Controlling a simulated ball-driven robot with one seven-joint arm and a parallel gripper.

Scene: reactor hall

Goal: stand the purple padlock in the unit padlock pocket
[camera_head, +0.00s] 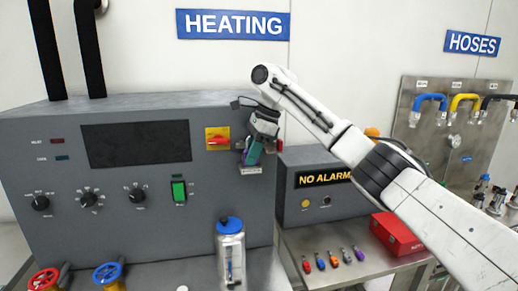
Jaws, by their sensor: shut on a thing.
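My gripper (254,145) is at the front of the grey heating unit, just right of the red and yellow switch. The small metal padlock pocket (251,169) is on the unit's front, right below the gripper.
The red and yellow switch (217,138) is close left of the gripper. A blue-capped canister (230,252) stands below. A NO ALARM box (318,195), a red case (397,233) and several small coloured items (333,258) are on the right bench.

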